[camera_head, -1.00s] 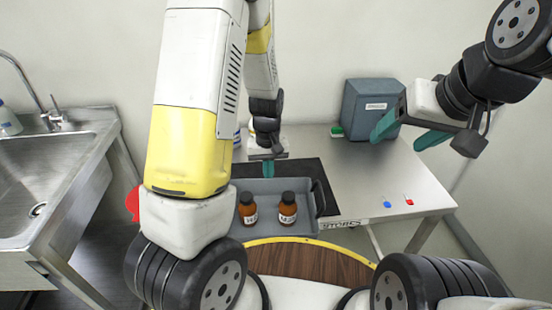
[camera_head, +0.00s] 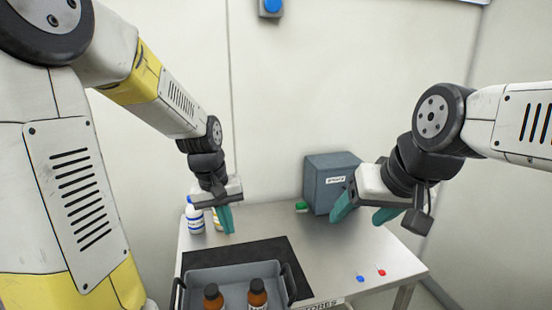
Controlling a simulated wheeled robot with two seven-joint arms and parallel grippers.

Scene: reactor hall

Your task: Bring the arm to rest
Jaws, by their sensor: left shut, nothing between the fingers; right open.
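My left arm comes in from the left, raised and bent at its elbow. My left gripper (camera_head: 226,221) is shut and empty, its teal fingers pointing down above the back left part of the table. My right arm comes in from the right. My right gripper (camera_head: 362,220) is open, with its two teal fingers apart and nothing between them. It hangs in front of a grey-blue box (camera_head: 322,182) and hides part of it.
The metal table (camera_head: 350,262) carries a dark mat (camera_head: 283,254), a grey tray (camera_head: 203,276) with two brown bottles (camera_head: 257,294), white bottles (camera_head: 194,219), a green item (camera_head: 301,206), and small blue (camera_head: 360,279) and red (camera_head: 381,272) pieces. A blue button (camera_head: 271,6) is on the wall.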

